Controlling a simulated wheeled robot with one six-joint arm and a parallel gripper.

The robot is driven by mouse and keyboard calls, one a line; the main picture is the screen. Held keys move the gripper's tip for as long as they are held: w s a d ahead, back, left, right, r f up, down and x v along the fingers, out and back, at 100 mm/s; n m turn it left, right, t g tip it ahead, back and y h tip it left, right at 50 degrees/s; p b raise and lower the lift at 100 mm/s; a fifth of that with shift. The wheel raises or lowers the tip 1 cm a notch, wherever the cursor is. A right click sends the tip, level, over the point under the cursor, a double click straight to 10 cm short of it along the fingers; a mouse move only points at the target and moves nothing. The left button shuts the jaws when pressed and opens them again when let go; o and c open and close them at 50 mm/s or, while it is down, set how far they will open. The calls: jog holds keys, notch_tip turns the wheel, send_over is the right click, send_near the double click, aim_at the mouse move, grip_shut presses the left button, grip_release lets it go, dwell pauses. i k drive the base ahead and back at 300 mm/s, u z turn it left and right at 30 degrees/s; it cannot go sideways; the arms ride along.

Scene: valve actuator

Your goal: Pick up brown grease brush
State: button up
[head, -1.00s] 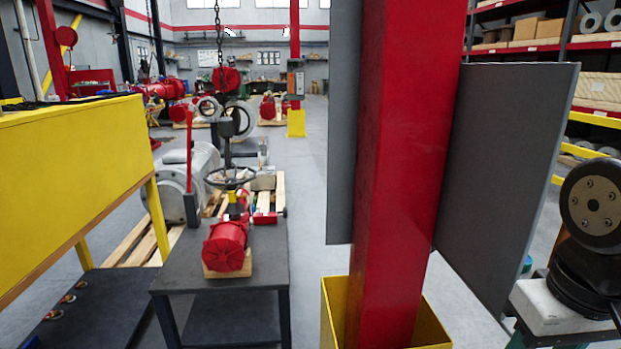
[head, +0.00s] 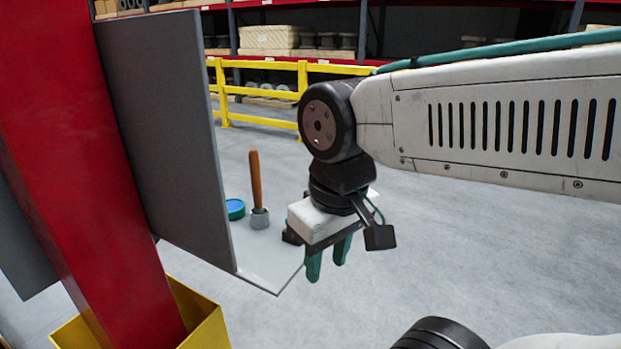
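The brown grease brush (head: 256,180) stands upright on a pale grey shelf (head: 268,262), its brown handle up and a short grey part at its lower end. My gripper (head: 328,262) hangs to the right of the brush, with its two green fingers pointing down. The fingers are apart with a gap between them, and nothing shows in the gap. The gripper is apart from the brush in the picture, near the right end of the shelf. Part of the shelf is hidden behind a grey panel.
A small green tin with a blue top (head: 235,208) sits left of the brush. The large grey panel (head: 170,130) and red column (head: 85,170) stand at the left, above a yellow base guard (head: 205,322). A yellow railing (head: 262,92) runs behind. Floor is clear at right.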

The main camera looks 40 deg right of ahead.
aim_at(254, 157)
jog(key=z, duration=1.7)
jog(key=i, duration=0.65)
jog(key=u, duration=1.3)
